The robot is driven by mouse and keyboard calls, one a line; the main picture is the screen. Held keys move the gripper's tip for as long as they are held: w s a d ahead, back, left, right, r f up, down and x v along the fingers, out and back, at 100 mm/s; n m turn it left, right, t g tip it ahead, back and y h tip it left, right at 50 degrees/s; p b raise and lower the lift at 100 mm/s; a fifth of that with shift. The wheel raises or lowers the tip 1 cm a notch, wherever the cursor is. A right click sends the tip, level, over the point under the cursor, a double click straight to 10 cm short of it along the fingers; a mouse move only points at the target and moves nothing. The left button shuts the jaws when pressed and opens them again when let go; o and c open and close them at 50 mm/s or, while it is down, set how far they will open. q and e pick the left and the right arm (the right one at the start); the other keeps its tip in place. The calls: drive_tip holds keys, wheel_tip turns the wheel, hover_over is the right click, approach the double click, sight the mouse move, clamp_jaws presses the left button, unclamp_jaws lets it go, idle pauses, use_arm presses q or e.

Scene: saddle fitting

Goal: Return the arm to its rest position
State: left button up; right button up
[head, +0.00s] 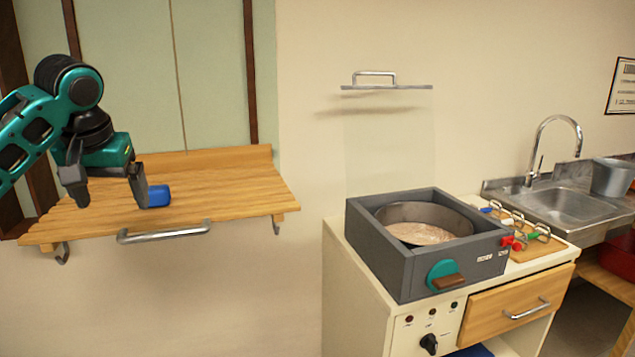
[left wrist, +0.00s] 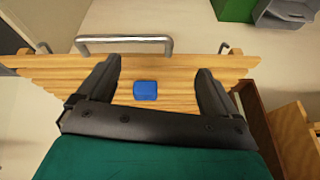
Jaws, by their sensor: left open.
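My left arm comes in from the left in the head view, teal and black. Its gripper (head: 108,198) is over the wooden wall shelf (head: 230,185), with its fingers pointing down. A small blue block (head: 158,196) shows on the shelf just right of one finger. In the left wrist view the gripper (left wrist: 157,85) has its fingers wide apart and nothing between them touches them. The blue block (left wrist: 145,91) lies on the slatted shelf (left wrist: 185,68), seen between the fingers and apart from both. My right gripper is not in either view.
The shelf has a metal handle (head: 165,232) at its front edge. A grey box with a round pan (head: 420,225) stands on a cream cabinet (head: 375,320) at right. A clear panel with a handle (head: 387,86) hangs above. A sink (head: 570,205) is at far right.

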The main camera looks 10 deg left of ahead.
use_arm(q)
drive_tip(key=s+d+f+m+h, duration=0.1)
drive_tip(key=s+d+f+m, duration=0.15)
drive_tip(key=d+f, duration=0.8)
drive_tip(key=s+d+f+m+h, duration=0.1)
drive_tip(key=d+f+m, duration=0.45)
drive_tip(key=f, duration=0.75)
drive_tip(key=s+d+f+h, duration=0.1)
drive_tip(key=s+d+f, duration=0.6)
drive_tip(key=s, duration=0.3)
drive_tip(key=s+f+n, duration=0.2)
drive_tip(key=s+f, duration=0.1)
drive_tip(key=s, duration=0.9)
drive_tip(key=w+d+f+t+h, duration=0.1)
drive_tip(key=w+d+f+t, duration=0.1)
drive_tip(key=w+f+t, duration=0.5)
wheel_tip(320, 180, down, 2)
drive_tip(key=shift+m+h, duration=0.3)
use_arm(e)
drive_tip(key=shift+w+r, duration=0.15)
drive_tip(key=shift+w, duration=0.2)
